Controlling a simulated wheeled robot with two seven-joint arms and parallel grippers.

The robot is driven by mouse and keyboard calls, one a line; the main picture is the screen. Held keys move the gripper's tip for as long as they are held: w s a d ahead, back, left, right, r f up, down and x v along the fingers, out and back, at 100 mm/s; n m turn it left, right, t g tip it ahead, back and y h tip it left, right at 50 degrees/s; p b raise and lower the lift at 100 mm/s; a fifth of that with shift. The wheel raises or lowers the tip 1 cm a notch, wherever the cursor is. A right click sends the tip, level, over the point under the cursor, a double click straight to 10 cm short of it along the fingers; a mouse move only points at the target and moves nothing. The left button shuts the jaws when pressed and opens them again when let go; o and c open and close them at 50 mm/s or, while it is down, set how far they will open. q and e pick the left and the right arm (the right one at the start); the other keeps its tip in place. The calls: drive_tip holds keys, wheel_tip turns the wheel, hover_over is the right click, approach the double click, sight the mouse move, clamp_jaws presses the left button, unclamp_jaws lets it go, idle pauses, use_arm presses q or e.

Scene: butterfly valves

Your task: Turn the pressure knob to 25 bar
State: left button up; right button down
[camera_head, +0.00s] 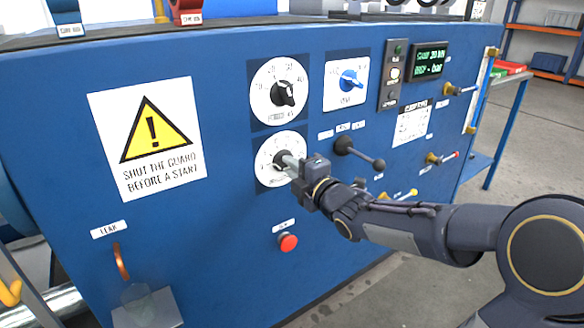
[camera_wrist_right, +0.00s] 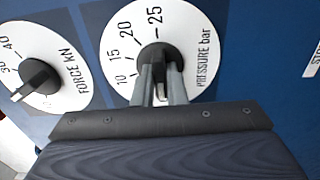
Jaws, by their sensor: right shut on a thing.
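The pressure dial (camera_wrist_right: 190,22) is a white disc marked "PRESSURE bar", with 10, 15, 20 and 25 readable in the right wrist view. Its black knob (camera_wrist_right: 154,55) is at the disc's centre. In the head view the dial (camera_head: 270,152) is the lower of two round dials on the blue panel. My right gripper (camera_head: 292,163) reaches it from the right, and its two grey fingers (camera_wrist_right: 160,82) are shut on the knob. The fingers hide part of the knob, and I cannot tell which number its pointer faces. My left gripper is out of view.
The force dial (camera_head: 283,84) is just above. A blue knob (camera_head: 350,80) sits to its right. A black lever (camera_head: 360,152) projects close to my right gripper, and a red button (camera_head: 288,242) is below. A green-lettered display (camera_head: 430,62) is at upper right.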

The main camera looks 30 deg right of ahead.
drive_tip(key=shift+m, duration=0.3)
drive_tip(key=shift+m+p, duration=3.55)
drive_tip(key=shift+m, duration=13.95)
drive_tip(key=shift+f+m, duration=0.1)
drive_tip(key=shift+m, duration=0.2)
